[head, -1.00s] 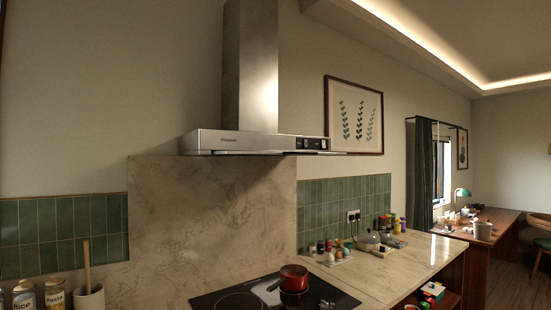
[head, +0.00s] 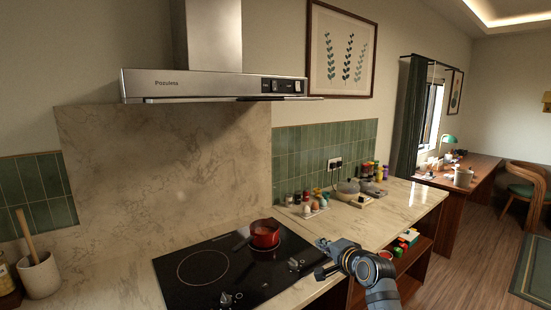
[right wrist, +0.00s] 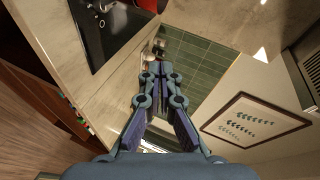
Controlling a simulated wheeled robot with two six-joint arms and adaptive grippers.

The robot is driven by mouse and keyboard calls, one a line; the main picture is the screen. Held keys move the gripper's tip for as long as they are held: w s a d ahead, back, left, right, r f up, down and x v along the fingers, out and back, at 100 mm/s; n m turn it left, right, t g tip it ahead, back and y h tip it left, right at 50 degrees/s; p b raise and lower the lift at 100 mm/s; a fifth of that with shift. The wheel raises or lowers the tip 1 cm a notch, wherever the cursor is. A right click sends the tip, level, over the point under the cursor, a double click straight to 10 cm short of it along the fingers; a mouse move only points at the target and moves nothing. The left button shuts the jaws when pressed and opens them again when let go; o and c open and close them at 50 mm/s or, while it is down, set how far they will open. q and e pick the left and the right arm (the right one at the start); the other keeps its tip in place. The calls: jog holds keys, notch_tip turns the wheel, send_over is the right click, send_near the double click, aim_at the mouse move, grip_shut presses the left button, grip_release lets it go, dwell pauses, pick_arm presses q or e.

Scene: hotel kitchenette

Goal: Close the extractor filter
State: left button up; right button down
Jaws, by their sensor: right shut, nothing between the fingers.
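The extractor hood (head: 215,85) is a steel box with a chimney, fixed to the wall above the hob in the head view. A thin dark strip (head: 230,98) shows along its lower edge and may be the filter. The hood's underside is hidden from this height, so I cannot tell how far open the filter is. My right gripper (head: 325,259) is low at the hob's right front corner, well below and right of the hood. In the right wrist view its fingers (right wrist: 158,72) are together and empty. My left gripper is out of view.
A red pot (head: 264,234) stands on the black hob (head: 190,262). Spice jars (head: 306,203) and covered dishes (head: 348,190) stand at the back of the counter. A utensil crock (head: 39,275) is at the left. The air between hob and hood is clear.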

jog(key=s+a+r+t+y, duration=0.1)
jog(key=s+a+r+y, duration=0.1)
jog(key=r, duration=1)
jog(key=s+a+r+t+y, duration=0.1)
jog(key=s+a+r, duration=0.1)
jog(key=r, duration=1)
jog(key=y+p, duration=0.2)
jog(key=y, duration=0.2)
send_near(268, 100)
jog(key=shift+t, duration=0.4)
jog(key=p+x, duration=0.5)
jog(key=p, duration=0.1)
jog(key=shift+w+a, duration=0.2)
jog(key=shift+a, duration=0.1)
jog(key=shift+w+a, duration=0.4)
jog(key=shift+w, duration=0.1)
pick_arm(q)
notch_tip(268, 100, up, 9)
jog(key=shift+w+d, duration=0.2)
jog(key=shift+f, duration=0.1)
pick_arm(e)
jog(key=shift+d, duration=0.1)
